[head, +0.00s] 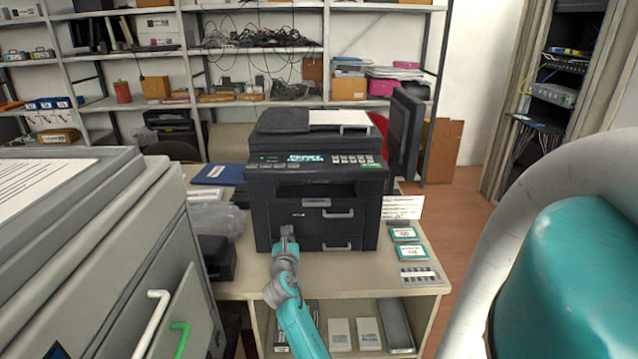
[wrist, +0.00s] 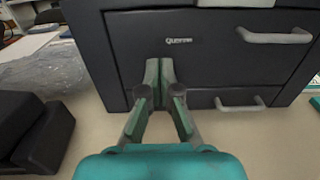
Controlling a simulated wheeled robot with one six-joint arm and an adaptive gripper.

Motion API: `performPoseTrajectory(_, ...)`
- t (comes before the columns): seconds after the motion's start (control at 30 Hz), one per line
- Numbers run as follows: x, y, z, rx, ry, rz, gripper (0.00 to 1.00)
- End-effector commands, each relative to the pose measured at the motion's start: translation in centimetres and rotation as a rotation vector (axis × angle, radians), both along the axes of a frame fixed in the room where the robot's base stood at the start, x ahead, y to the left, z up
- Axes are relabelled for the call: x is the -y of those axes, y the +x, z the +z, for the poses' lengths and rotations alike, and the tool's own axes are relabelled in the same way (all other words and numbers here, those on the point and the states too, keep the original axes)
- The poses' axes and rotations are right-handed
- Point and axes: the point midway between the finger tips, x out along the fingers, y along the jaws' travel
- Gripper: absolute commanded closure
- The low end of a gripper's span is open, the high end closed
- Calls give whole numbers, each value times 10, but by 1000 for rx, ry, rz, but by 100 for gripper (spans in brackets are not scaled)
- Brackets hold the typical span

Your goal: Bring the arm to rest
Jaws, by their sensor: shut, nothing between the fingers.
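My gripper (head: 287,232) is in front of the left part of the dark printer (head: 290,215), which stands on a beige desk. In the wrist view my gripper (wrist: 160,66) points at the printer's front (wrist: 215,60), with its fingertips together and nothing between them. I cannot tell whether the fingertips touch the printer. The printer's two front drawers, with grey handles (wrist: 274,36), look shut. My teal arm reaches up from the bottom of the head view.
A black box-like object (wrist: 35,130) and clear plastic wrap (wrist: 45,75) lie left of the gripper. Small labelled boxes (head: 405,234) lie right of the printer. A grey cabinet (head: 150,250) stands close on the left. A monitor (head: 403,135) stands behind right.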

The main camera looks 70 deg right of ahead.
Motion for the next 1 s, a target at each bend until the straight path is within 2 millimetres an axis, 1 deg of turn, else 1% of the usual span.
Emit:
performPoseTrajectory(0.1,-8,-3,0,0,0,0,100)
performPoseTrajectory(0.2,-11,-5,0,0,0,-1,100)
performPoseTrajectory(0.8,-12,-5,-1,2,2,2,100)
performPoseTrajectory(0.87,-17,-4,-5,12,12,12,100)
performPoseTrajectory(0.9,-24,-4,-11,30,25,25,100)
performPoseTrajectory(0.97,-39,-3,-22,68,58,53,100)
performPoseTrajectory(1.0,-53,-3,-32,102,88,78,100)
